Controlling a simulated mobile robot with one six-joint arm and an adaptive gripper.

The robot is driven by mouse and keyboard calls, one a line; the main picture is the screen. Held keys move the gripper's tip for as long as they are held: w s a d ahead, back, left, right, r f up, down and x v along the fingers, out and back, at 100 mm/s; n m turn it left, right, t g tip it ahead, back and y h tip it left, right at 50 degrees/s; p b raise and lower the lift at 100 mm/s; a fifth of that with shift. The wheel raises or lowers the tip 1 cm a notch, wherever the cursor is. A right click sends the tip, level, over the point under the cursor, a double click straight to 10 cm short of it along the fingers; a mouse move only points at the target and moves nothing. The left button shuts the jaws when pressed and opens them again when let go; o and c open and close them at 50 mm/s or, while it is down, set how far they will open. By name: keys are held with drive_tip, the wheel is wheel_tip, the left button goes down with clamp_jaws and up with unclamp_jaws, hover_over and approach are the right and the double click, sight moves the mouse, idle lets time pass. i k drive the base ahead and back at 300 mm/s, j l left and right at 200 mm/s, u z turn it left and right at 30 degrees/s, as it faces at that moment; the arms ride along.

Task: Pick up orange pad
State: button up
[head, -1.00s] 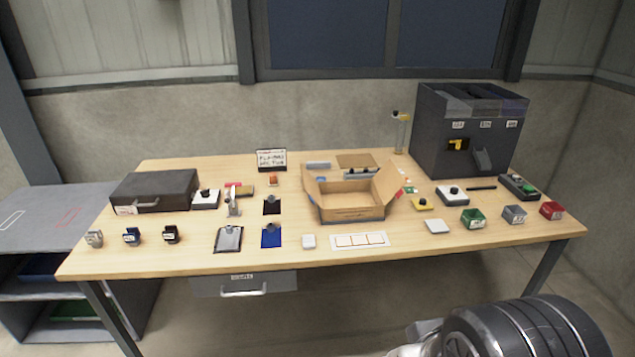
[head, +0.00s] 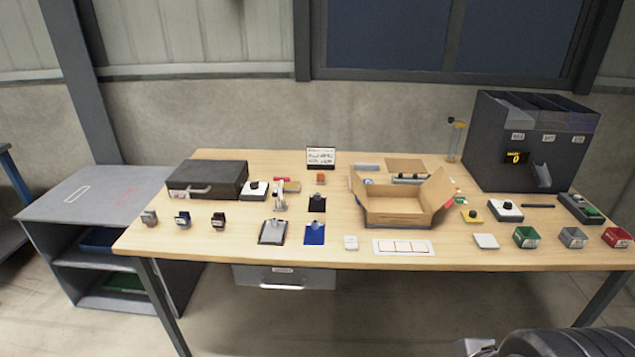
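A small orange item (head: 320,178), which looks like the orange pad, sits towards the back middle of the wooden table (head: 190,246). It is just in front of a small sign (head: 320,158) and behind a black square piece (head: 317,204). It is too small to make out its details. My gripper is not in view; only a dark, rounded part of my arm shows at the bottom right corner, well in front of the table.
An open cardboard box (head: 398,220) stands right of the orange item. A dark case (head: 206,179) lies at the left, and a tall dark dispenser (head: 500,165) stands back right.

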sight(320, 180)
drive_tip(key=i+j, duration=0.25)
drive_tip(key=i, duration=0.15)
drive_tip(key=i+j, duration=0.25)
drive_tip(key=i, duration=0.2)
drive_tip(key=i+j, duration=0.25)
drive_tip(key=i, duration=0.15)
drive_tip(key=i+j, duration=0.25)
drive_tip(key=i, duration=0.2)
